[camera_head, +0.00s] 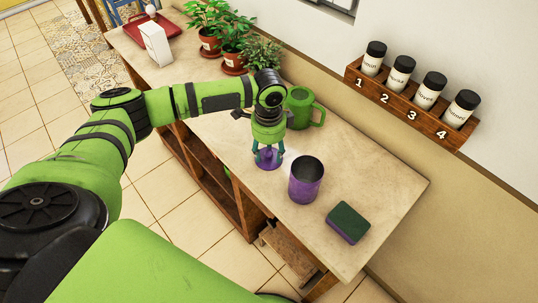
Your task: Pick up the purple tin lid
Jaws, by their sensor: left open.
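The purple tin lid (267,164) lies on the light counter top (385,179), just left of the purple tin (305,186). The tin stands upright with its dark inside showing. My left gripper (268,158) points down right over the lid, with its teal fingers apart. The fingers cover part of the lid, and I cannot tell whether they touch it. My right gripper is not in view.
A green mug (303,108) stands close behind my left gripper. A green and purple sponge (348,223) lies to the right, near the front edge. Potted plants (232,42), a white box (156,43) and a red tray (164,27) are further left. A wall rack (408,98) holds several jars.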

